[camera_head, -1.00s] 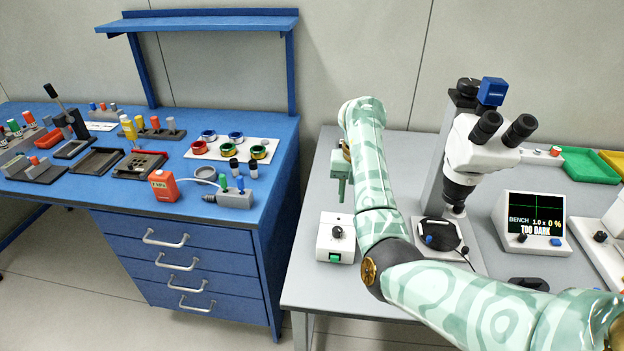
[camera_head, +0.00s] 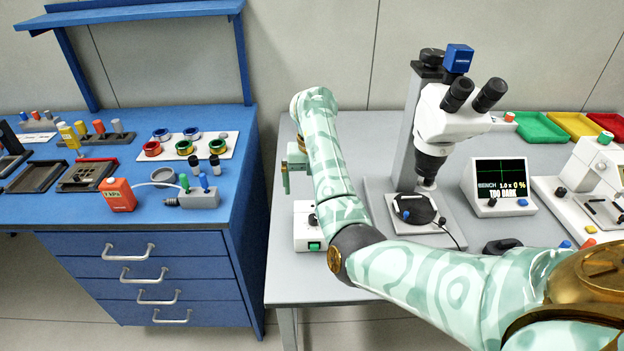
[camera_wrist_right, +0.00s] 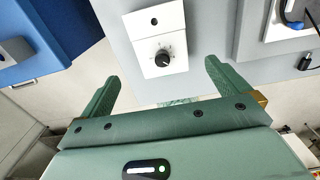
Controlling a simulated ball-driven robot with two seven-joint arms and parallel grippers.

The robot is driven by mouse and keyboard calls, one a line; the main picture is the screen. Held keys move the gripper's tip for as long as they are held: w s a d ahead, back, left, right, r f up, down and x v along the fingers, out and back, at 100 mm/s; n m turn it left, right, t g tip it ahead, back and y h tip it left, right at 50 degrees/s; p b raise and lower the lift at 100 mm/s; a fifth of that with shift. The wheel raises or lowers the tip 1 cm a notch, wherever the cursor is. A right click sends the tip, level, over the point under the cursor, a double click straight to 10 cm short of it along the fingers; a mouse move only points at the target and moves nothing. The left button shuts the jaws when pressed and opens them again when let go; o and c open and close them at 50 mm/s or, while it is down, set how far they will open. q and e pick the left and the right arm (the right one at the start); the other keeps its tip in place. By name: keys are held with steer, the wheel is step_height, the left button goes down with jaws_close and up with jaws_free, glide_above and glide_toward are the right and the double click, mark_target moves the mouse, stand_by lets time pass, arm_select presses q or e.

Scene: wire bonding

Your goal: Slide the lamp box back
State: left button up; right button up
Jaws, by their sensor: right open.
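The lamp box (camera_head: 300,232) is a white box with a dark knob and a green switch. It stands near the left front edge of the grey table, and my right arm hides part of it in the head view. In the right wrist view the lamp box (camera_wrist_right: 158,30) shows its knob face, just beyond the fingertips and between their lines. My right gripper (camera_head: 289,172) is green and shows above the lamp box in the head view. In the wrist view my right gripper (camera_wrist_right: 160,75) is open, with nothing between its fingers. My left gripper is not in view.
A blue bench (camera_head: 215,212) with drawers stands left, across a gap. Bare grey tabletop (camera_head: 285,278) lies in front of the box.

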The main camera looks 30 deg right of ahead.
mark_target(313, 225)
step_height(313, 225, down, 14)
steer(key=b, duration=0.8)
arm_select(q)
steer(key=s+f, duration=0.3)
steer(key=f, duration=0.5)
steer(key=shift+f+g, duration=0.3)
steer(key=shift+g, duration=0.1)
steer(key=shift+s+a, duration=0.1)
arm_select(e)
steer(key=c, duration=1)
steer(key=shift+c, duration=0.2)
steer(key=shift+w, duration=0.15)
